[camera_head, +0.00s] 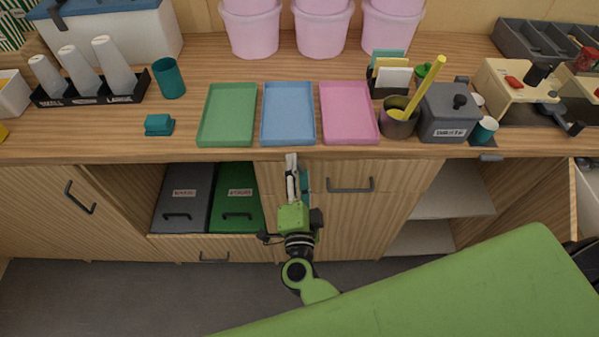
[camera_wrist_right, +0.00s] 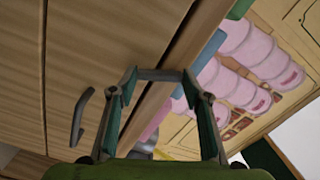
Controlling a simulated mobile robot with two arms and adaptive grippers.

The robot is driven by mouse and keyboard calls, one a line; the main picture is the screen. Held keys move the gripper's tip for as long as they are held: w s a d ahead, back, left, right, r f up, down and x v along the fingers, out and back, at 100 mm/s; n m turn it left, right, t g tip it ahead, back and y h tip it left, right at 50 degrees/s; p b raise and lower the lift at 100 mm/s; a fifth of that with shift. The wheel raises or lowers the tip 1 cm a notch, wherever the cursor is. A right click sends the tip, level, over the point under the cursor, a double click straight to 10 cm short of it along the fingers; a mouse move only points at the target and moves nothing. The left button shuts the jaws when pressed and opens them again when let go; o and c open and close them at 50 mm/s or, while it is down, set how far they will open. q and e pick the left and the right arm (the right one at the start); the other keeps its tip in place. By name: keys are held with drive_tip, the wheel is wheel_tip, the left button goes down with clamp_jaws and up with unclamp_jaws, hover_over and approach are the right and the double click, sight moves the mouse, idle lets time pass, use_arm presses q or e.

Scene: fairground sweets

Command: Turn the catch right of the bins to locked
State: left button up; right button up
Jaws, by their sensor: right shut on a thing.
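Two pull-out bins stand in the open bay under the counter, one with a dark grey lid (camera_head: 187,192) and one with a green lid (camera_head: 237,192). Just right of them, my right gripper (camera_head: 292,164) points up at the cabinet front below the counter edge. In the right wrist view the fingertips (camera_wrist_right: 160,76) close on a short grey bar, apparently the catch's lever. I cannot tell which way the catch is turned. My left gripper is not in view.
A drawer handle (camera_head: 351,185) is close to the right of the gripper; it also shows in the wrist view (camera_wrist_right: 80,117). Above are the counter edge and green (camera_head: 203,140), blue (camera_head: 288,142) and pink trays (camera_head: 350,141). Open shelves (camera_head: 453,204) lie farther right.

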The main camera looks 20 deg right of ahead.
drive_tip(key=m, duration=0.2)
drive_tip(key=m+b, duration=0.1)
drive_tip(key=m, duration=0.1)
drive_tip(key=shift+a+f+m+b, duration=0.2)
drive_tip(key=shift+a+m+b, duration=0.1)
drive_tip(key=shift+a, duration=0.05)
idle(0.4)
drive_tip(key=o, duration=1.1)
drive_tip(key=shift+w, duration=0.1)
drive_tip(key=v, duration=1.2)
drive_tip(key=shift+r, duration=0.1)
